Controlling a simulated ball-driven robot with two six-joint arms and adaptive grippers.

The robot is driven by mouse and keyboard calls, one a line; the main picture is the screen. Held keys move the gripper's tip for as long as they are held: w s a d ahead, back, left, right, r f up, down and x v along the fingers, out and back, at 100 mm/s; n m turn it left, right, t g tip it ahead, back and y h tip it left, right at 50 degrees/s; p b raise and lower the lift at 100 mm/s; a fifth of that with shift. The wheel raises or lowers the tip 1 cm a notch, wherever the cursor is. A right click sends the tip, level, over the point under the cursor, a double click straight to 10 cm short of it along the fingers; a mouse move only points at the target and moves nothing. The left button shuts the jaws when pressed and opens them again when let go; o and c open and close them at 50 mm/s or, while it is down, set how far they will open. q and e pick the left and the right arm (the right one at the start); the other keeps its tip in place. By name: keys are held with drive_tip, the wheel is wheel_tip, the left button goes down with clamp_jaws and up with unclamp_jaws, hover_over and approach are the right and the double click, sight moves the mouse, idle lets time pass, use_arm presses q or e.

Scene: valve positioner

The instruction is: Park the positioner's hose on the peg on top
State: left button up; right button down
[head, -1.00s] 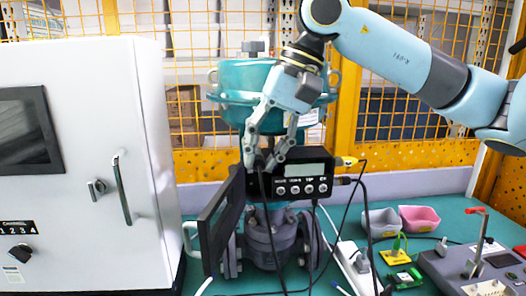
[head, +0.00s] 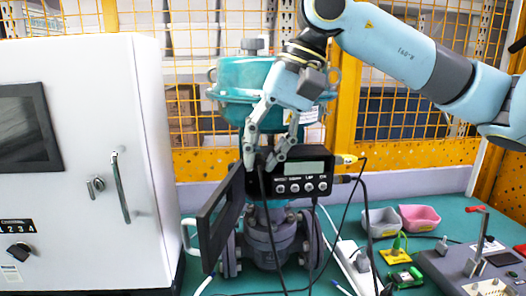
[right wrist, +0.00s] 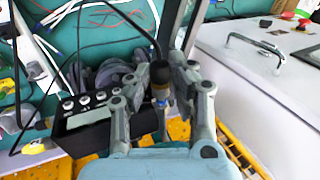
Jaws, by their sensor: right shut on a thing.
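The positioner (head: 302,178) is a black box with a small display and a row of buttons, mounted in front of the teal valve actuator. Its front cover (head: 222,220) hangs open to the left. My right gripper (head: 262,163) is at the box's upper left corner, pointing down. In the right wrist view its fingers (right wrist: 160,85) are shut on the dark end of the hose (right wrist: 158,68), which has a brass-coloured band. The black hose (head: 272,235) hangs down in front of the valve. I cannot clearly make out the peg. My left gripper is not in view.
A white cabinet (head: 90,120) with a handle stands at the left. Other cables plug into the positioner's right side. Grey and pink bins (head: 418,217), a power strip and a test panel (head: 475,265) occupy the right of the green bench. A yellow mesh fence stands behind.

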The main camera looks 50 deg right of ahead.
drive_tip(key=shift+s+a+b, duration=0.4)
drive_tip(key=shift+s, duration=0.05)
idle(0.6)
drive_tip(key=shift+s+a+b, duration=1.05)
drive_tip(key=shift+s+a, duration=0.15)
drive_tip(key=shift+s, duration=0.3)
